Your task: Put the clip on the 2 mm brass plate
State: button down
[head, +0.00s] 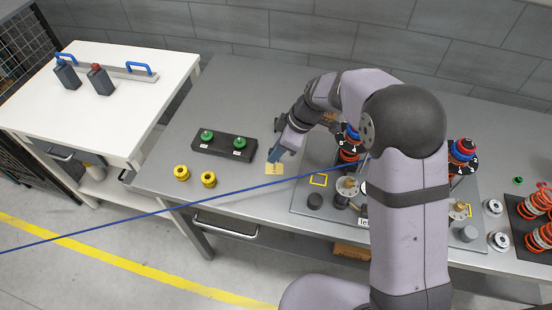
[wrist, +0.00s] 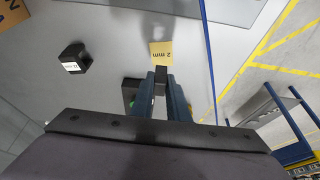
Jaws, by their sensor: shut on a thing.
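The 2 mm brass plate (head: 274,168) is a small yellow square marked "2 mm" on the grey bench, left of the dark base plate. It also shows in the wrist view (wrist: 162,50), just beyond my fingertips. My gripper (head: 283,153) points down close behind the plate. Its blue fingers are shut on a small dark piece, seemingly the clip (wrist: 161,77). In the wrist view the clip's far end reaches the plate's near edge. I cannot tell whether they touch. In the head view the clip is too small to make out.
A black block (head: 224,144) with two green knobs stands to the left. A blue cable (head: 150,213) crosses the head view. A labelled black block (wrist: 72,58) sits nearby.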

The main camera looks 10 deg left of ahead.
aim_at(276, 169)
jog(key=shift+f+p, duration=0.5)
jog(key=shift+f, duration=1.8)
jog(key=shift+f, duration=0.2)
jog(key=c, duration=1.7)
grip_release()
jog(key=shift+r, duration=0.15)
jog(key=shift+r, duration=0.15)
jog(key=shift+w+d+r, duration=0.1)
jog(key=shift+r, duration=0.2)
jog(key=b+v, duration=0.3)
jog(key=v, duration=0.8)
jog(key=shift+d, duration=0.15)
